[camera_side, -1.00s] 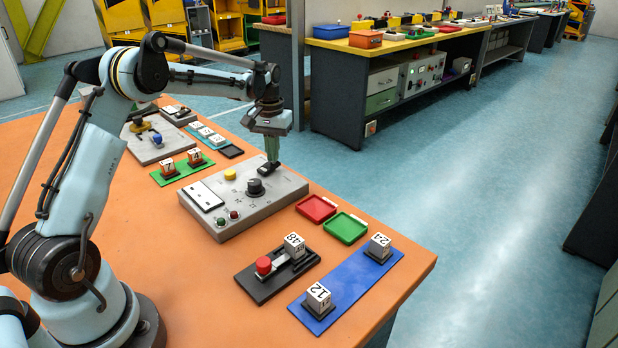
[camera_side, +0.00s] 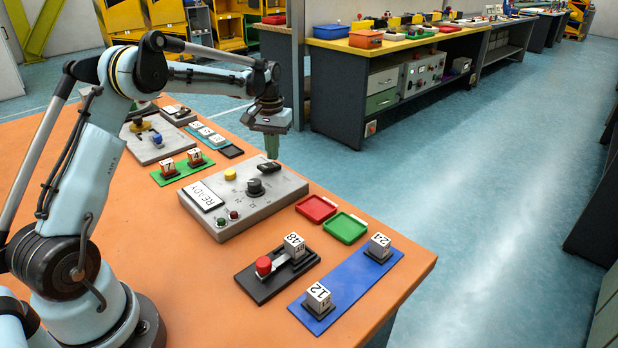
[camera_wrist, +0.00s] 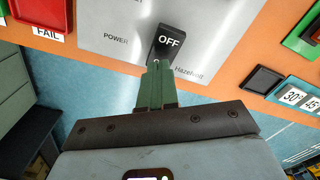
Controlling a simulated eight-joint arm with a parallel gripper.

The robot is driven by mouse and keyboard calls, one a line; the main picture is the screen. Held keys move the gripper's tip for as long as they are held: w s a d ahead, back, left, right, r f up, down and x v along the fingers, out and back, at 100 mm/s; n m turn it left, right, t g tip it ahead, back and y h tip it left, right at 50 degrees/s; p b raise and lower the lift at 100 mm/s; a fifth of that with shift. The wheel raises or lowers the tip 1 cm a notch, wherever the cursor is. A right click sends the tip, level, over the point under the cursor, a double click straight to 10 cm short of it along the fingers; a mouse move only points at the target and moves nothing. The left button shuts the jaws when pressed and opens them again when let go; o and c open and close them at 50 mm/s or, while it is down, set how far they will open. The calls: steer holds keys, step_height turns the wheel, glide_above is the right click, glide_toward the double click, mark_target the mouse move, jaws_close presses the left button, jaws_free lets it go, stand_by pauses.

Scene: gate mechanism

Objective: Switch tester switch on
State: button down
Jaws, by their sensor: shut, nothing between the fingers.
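The tester (camera_side: 243,205) is a grey box on the orange table, with a black knob (camera_side: 256,187) and a yellow button (camera_side: 230,174) on top. Its display (camera_side: 206,196) reads READY. The tester switch (camera_side: 268,167) is a black rocker at the far edge of the panel. In the wrist view the switch (camera_wrist: 168,42) shows the word OFF on its visible face, with POWER printed beside it. My gripper (camera_side: 273,158) has green fingers and is shut and empty. Its tips are just over the near end of the switch in the wrist view (camera_wrist: 157,64); contact is unclear.
Red (camera_side: 316,208) and green (camera_side: 346,228) trays lie right of the tester. A black slide fixture with a red knob (camera_side: 264,265) and a blue board (camera_side: 345,290) with numbered cubes are in front. Boards with blocks (camera_side: 181,169) lie behind left. The table's edge is close beyond the tester.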

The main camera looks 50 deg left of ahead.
mark_target(274, 164)
steer(key=shift+r, duration=2.8)
steer(key=s+d+r+m+t, duration=0.2)
steer(key=s+d+r, duration=0.15)
steer(key=d, duration=0.25)
steer(key=s+d+r+m+t, duration=0.1)
steer(key=s+d+r, duration=0.25)
steer(key=d, duration=0.25)
steer(key=s+d+f+m+t, duration=0.3)
steer(key=s+d, duration=0.4)
steer(key=s, duration=0.5)
step_height(274, 164, down, 2)
steer(key=shift+d+f+t, duration=0.1)
steer(key=shift+d+t, duration=0.15)
steer(key=shift+t, duration=0.35)
